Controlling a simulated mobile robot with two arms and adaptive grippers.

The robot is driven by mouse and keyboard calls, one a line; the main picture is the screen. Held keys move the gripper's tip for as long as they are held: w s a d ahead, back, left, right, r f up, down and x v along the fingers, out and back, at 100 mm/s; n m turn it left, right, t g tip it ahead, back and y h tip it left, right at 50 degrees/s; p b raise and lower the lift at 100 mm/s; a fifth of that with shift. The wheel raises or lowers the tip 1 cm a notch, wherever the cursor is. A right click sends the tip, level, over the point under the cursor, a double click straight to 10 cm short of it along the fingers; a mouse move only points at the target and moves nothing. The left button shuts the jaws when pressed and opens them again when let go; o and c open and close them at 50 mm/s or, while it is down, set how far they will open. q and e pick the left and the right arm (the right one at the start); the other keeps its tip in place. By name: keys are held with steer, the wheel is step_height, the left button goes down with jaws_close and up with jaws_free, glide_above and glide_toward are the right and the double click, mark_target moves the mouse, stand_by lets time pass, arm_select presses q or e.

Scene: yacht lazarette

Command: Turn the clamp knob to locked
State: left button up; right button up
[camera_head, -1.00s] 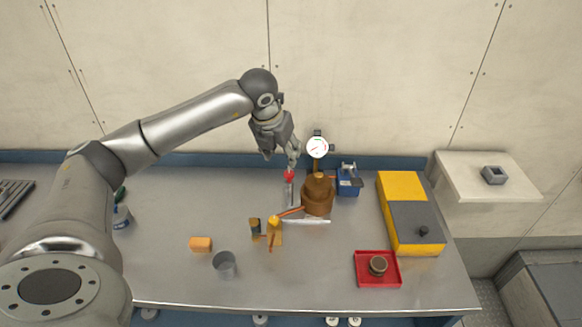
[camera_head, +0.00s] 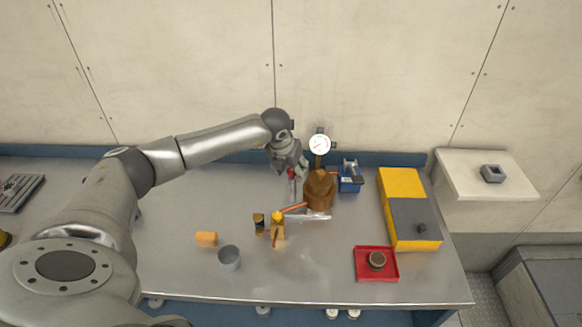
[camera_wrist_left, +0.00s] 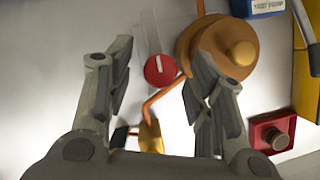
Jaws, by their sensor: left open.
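The clamp knob is a red round knob (camera_wrist_left: 160,70) with a white line across its face, at the end of a pale bar. In the head view the red knob (camera_head: 291,173) shows partly, at my left gripper's fingertips. My left gripper (camera_head: 289,169) is open and points down over the knob. In the left wrist view its two fingers (camera_wrist_left: 163,58) stand apart, one on each side of the knob, with nothing held between them. I cannot tell whether a finger touches the knob. No lock markings are readable. My right gripper is out of view.
A brown rounded fixture (camera_head: 320,190) with a white dial gauge (camera_head: 320,145) stands just right of the knob. A blue box (camera_head: 350,183), yellow case (camera_head: 402,184) and red tray (camera_head: 361,273) lie further right. An orange block (camera_head: 206,239) and grey cup (camera_head: 229,257) stand in front.

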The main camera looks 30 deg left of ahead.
arm_select(q)
steer(key=c, duration=1)
steer(key=shift+a+f+m+h+b, duration=0.1)
steer(key=shift+f+m+h+b, duration=0.15)
steer(key=shift+m+b, duration=0.85)
steer(key=shift+c, duration=0.2)
steer(key=m+h+b, duration=0.1)
steer(key=m+b, duration=0.2)
steer(key=shift+a+h+b, duration=0.1)
steer(key=shift+h+b, duration=0.15)
steer(key=shift+b, duration=0.15)
steer(key=shift+w+r+m+h+b, duration=0.1)
steer(key=shift+m+h+b, duration=0.2)
steer(key=shift+m+b, duration=0.5)
steer(key=m+b, duration=0.1)
steer(key=m, duration=0.1)
steer(key=m+g+h+b, duration=0.1)
steer(key=m, duration=0.2)
steer(key=shift+w+a+r+m+g+h, duration=0.1)
steer(key=shift+w+r+m+g+h, duration=0.05)
steer(key=shift+m+g+h, duration=0.15)
steer(key=m+g+b, duration=0.1)
steer(key=m, duration=0.1)
steer(key=m+g+h+b, duration=0.1)
steer(key=m, duration=0.2)
steer(key=shift+w+a+r+m, duration=0.1)
steer(key=shift+m, duration=0.2)
steer(key=o, duration=1)
